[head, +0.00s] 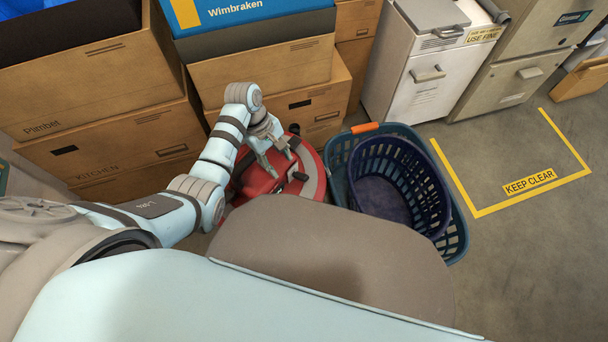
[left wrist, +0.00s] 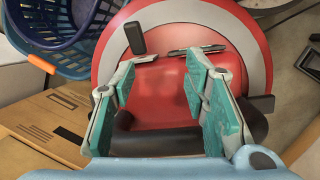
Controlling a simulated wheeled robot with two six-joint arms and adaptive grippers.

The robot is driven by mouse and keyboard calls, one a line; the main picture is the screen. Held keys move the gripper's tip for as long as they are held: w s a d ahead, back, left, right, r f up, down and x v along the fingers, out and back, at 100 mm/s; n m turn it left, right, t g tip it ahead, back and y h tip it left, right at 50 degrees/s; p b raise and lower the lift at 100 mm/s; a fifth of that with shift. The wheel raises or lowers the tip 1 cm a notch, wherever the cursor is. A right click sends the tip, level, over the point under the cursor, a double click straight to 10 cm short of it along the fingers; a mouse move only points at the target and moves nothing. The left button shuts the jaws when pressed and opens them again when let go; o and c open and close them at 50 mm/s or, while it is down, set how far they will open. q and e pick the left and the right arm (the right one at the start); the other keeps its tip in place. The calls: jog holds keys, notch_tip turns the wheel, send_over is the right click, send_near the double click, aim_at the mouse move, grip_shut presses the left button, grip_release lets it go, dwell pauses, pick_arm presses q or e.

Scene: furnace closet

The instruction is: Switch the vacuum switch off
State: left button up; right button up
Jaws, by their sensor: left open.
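The red vacuum (head: 258,184) stands on the floor beside the boxes, with a grey ring around its top. In the left wrist view its red top (left wrist: 160,78) fills the middle. A dark upright knob (left wrist: 136,38) stands near the ring, and a smaller dark piece (left wrist: 262,103) sticks out at the right; I cannot tell which is the switch. My left gripper (head: 281,163) is open and empty just over the vacuum. Its teal-padded fingers (left wrist: 159,78) straddle bare red surface and a dark handle, with the knob beyond the tips. My right gripper is not in view.
A blue laundry basket (head: 336,160) with a darker basket (head: 445,200) inside stands right of the vacuum. Stacked cardboard boxes (head: 265,78) crowd the back and left. A white cabinet (head: 415,80) stands behind. Clear floor (head: 500,160) lies inside yellow tape at right.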

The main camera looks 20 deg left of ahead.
aim_at(305, 177)
pick_arm(q)
jog(key=w+d+r+n+h, duration=0.1)
jog(key=w+d+r+n, duration=0.1)
jog(key=w+r, duration=0.1)
jog(key=shift+n+g, duration=0.3)
jog(key=shift+g, duration=0.1)
jog(key=b+x, duration=0.6)
jog(key=x, duration=0.5)
jog(key=shift+w+f, duration=0.1)
jog(key=shift+f, duration=0.05)
jog(key=shift+b+x, duration=0.7)
jog(key=shift+x, duration=0.35)
jog(key=shift+d+f, duration=0.1)
